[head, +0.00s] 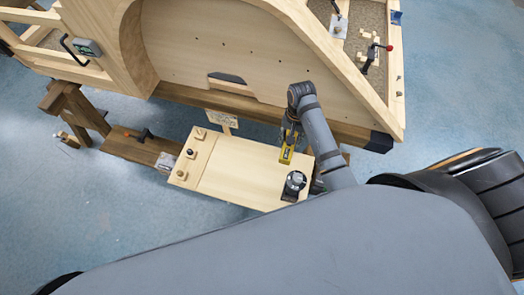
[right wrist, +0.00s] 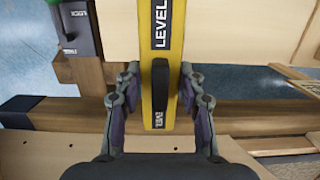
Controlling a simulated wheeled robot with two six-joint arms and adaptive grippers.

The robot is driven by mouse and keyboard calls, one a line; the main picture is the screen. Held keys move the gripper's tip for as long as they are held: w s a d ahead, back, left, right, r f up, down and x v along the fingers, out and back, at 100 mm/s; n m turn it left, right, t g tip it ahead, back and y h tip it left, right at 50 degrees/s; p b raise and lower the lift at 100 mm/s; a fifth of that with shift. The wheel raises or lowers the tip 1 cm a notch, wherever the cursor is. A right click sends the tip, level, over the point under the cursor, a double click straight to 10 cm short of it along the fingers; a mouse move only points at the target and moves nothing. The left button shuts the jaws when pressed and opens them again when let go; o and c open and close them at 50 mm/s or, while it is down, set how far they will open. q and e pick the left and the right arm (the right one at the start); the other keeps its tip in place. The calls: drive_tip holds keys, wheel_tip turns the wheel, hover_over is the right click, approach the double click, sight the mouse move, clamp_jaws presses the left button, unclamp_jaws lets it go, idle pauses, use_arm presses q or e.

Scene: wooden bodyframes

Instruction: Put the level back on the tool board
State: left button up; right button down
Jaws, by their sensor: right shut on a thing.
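The yellow level (head: 286,153) is in my right gripper (head: 290,132), over the back right part of a pale wooden board (head: 240,178). In the right wrist view the level (right wrist: 160,30) runs lengthwise between the two fingers of my right gripper (right wrist: 160,85), which are shut on its sides. Its far end runs out of the top of that view, over the pale board (right wrist: 230,30). I cannot tell whether the level touches the board. My left gripper is not in view.
A large curved wooden frame (head: 240,50) rises behind. A clamp (head: 142,135) lies on the wooden beam at left.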

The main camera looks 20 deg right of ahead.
drive_tip(key=w+a+f, duration=0.1)
drive_tip(key=a+f, duration=0.1)
drive_tip(key=a, duration=0.1)
drive_tip(key=w+a+f, duration=0.1)
drive_tip(key=a+f, duration=0.2)
drive_tip(key=w+a+f+b, duration=0.1)
drive_tip(key=w+a+f, duration=0.1)
drive_tip(key=a+f, duration=0.1)
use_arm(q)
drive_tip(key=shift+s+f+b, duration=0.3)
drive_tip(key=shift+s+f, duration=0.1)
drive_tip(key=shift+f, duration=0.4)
use_arm(e)
drive_tip(key=shift+w+a+f, duration=0.1)
drive_tip(key=shift+f, duration=1.55)
drive_tip(key=shift+f, duration=0.1)
drive_tip(key=c, duration=0.8)
unclamp_jaws()
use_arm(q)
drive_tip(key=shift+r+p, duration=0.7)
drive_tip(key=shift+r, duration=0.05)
use_arm(e)
wheel_tip(320, 180, up, 12)
drive_tip(key=w, duration=0.1)
drive_tip(key=shift+d, duration=0.4)
